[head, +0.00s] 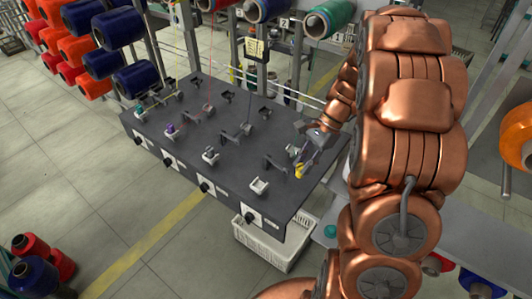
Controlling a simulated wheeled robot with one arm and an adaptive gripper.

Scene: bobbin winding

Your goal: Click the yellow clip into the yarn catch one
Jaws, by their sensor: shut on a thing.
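The yellow clip (299,171) is small and sits at the fingertips of my gripper (304,162), which is shut on it. My gripper is over the right end of the dark winding bench (235,190). A light-coloured yarn catch (260,186) stands near the bench's front right, left of and nearer than the clip, and looks empty. I cannot read which catch is numbered one. Whether the clip touches anything below is too small to tell.
More catches stand in a row to the left, one with a purple clip (170,129) and one with a teal piece (140,108). Dark brackets (276,164) rise from the bench near my gripper. A white crate (262,246) stands below the bench. Yarn spools hang behind.

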